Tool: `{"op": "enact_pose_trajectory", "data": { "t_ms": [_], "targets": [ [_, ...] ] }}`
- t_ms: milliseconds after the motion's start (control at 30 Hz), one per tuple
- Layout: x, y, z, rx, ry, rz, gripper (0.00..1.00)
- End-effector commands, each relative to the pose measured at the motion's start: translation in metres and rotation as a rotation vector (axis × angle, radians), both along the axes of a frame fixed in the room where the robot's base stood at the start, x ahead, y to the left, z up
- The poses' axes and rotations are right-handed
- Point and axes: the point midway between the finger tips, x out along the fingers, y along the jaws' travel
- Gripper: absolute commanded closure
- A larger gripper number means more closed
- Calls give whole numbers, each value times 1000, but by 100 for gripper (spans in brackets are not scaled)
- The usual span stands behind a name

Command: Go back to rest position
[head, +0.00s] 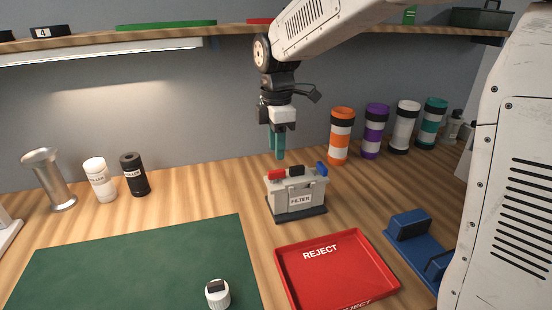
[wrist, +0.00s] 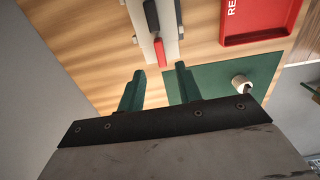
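My gripper (head: 279,156) hangs above the workbench with its teal fingers pointing down, just behind and above the grey filter box (head: 298,200). In the wrist view the two fingers of my gripper (wrist: 159,72) stand apart with nothing between them. The filter box has a FILTER label and red, black and blue parts on top; its red part (wrist: 160,51) shows beyond the fingertips in the wrist view. My arm reaches in from the upper right.
A red REJECT tray (head: 288,270) lies in front of the box, with a blue fixture (head: 425,262) to its right. A green mat (head: 130,265) bears a white capped jar (head: 217,294). Several banded canisters (head: 341,135) stand behind right. A shelf (head: 120,38) runs above.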

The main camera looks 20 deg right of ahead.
Motion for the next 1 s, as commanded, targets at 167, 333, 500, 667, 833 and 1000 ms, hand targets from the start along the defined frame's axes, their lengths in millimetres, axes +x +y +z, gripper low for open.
{"op": "enact_pose_trajectory", "data": {
  "t_ms": [167, 333, 500, 667, 833, 1000],
  "targets": [
    [0, 0, 13, 0, 0, 0, 65],
    [0, 0, 14, 0, 1, 0, 65],
    [0, 0, 14, 0, 1, -11, 65],
    [-3, -1, 11, -3, 13, -155, 65],
    [-43, -10, -3, -28, 67, -478, 65],
    [-109, -31, 3, -46, 71, -856, 65]
  ]
}}
